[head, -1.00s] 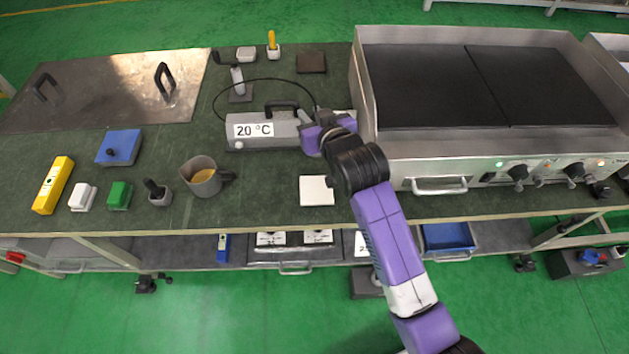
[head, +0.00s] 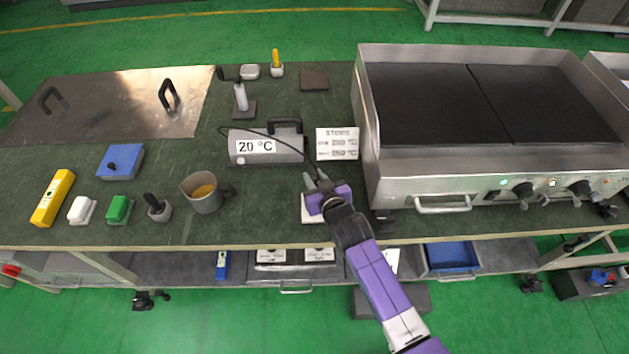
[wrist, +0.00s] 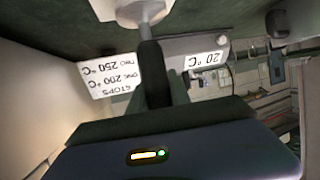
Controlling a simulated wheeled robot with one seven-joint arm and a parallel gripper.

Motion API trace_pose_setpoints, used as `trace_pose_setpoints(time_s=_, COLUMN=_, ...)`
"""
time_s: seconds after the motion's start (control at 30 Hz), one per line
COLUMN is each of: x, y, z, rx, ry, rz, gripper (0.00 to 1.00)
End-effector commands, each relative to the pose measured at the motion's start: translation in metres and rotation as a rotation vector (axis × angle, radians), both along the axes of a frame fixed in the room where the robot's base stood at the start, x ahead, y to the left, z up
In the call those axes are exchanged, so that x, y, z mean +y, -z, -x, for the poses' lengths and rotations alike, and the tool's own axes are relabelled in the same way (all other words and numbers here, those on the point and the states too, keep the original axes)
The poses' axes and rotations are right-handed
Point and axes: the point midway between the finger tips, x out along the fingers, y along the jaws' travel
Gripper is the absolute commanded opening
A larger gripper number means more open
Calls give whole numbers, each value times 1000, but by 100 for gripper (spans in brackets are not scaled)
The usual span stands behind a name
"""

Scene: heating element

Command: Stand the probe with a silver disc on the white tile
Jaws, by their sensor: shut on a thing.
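My gripper (head: 328,192) is shut on the probe, low over the white tile (head: 309,216) near the bench's front edge. In the head view my gripper covers most of the probe and part of the tile. In the wrist view the probe's dark shaft (wrist: 152,75) runs up to a pale silver disc (wrist: 145,12) at the top edge, with a white surface, likely the tile, beside it. I cannot tell whether the disc touches the tile. A thin black cable runs from near the 20 °C meter (head: 266,148) towards my gripper.
A printed card (head: 337,144) stands behind the tile, and a steel griddle (head: 415,185) is to the right. A cup of yellow-brown liquid (head: 204,192) stands to the left. A small stand (head: 242,105) is behind the meter. The bench between cup and tile is clear.

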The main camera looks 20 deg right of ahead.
Motion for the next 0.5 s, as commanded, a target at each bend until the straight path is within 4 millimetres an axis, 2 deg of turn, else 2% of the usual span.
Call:
trace_pose_setpoints(time_s=0.1, x=0, y=11, z=0, rx=-1, ry=0, rz=1, gripper=0)
trace_pose_setpoints(time_s=0.5, x=0, y=17, z=0, rx=-1, ry=-1, rz=1, gripper=0)
